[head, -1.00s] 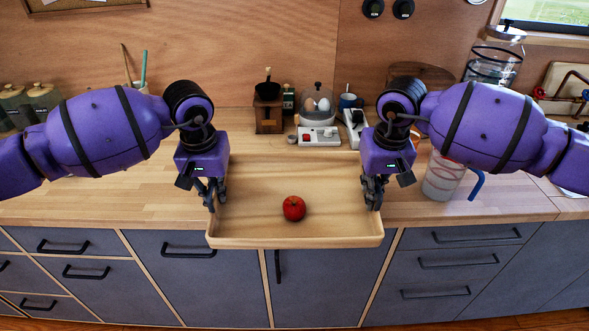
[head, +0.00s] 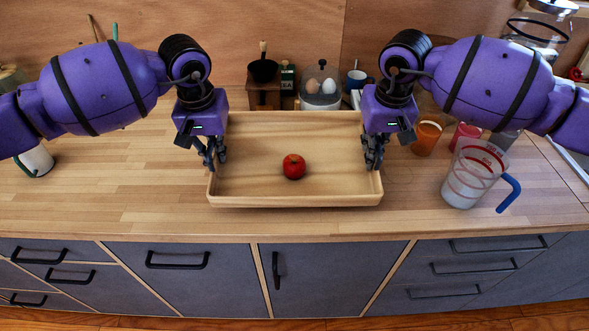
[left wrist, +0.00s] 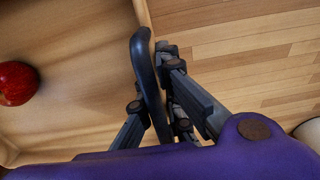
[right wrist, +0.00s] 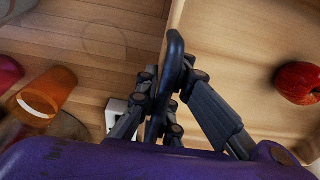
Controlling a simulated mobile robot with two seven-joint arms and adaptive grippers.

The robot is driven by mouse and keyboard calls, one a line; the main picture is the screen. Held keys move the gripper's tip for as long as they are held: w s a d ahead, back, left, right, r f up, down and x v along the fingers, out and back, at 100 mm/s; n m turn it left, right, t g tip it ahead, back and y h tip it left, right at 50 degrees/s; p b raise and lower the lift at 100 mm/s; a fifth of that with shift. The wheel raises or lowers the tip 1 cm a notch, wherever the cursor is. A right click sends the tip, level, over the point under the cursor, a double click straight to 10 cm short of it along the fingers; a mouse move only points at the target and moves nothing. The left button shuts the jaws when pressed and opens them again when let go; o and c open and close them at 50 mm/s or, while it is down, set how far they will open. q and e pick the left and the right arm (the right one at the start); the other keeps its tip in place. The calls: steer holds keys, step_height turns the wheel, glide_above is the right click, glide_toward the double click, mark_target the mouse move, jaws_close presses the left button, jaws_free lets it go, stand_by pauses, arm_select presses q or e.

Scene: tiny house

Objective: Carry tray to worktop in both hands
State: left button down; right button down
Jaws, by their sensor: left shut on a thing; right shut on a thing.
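The light wooden tray (head: 295,200) is level in the head view, over the wooden worktop (head: 110,205). I cannot tell whether its underside touches the worktop. A red apple (head: 293,167) rests on the tray's floor near the middle. My left gripper (head: 213,155) is shut on the tray's left side; in the left wrist view its fingers close around a dark handle (left wrist: 145,70). My right gripper (head: 374,155) is shut on the tray's right side; in the right wrist view its fingers close around the other dark handle (right wrist: 173,70).
A measuring jug (head: 473,175) with a blue handle and an orange cup (head: 426,138) stand right of the tray. A grinder (head: 263,85) and an egg cooker (head: 321,90) stand behind it. A white mug (head: 36,160) is far left. The worktop left of the tray is clear.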

mark_target(219, 166)
arm_select(q)
steer(key=shift+w+a, duration=0.1)
steer(key=shift+a, duration=0.15)
arm_select(e)
steer(key=shift+w+d+r, duration=0.1)
arm_select(q)
steer(key=shift+s+r, duration=0.15)
steer(key=shift+s, duration=0.2)
arm_select(e)
steer(key=shift+s+r, duration=0.15)
steer(key=shift+s, duration=0.2)
steer(key=shift+w, duration=0.1)
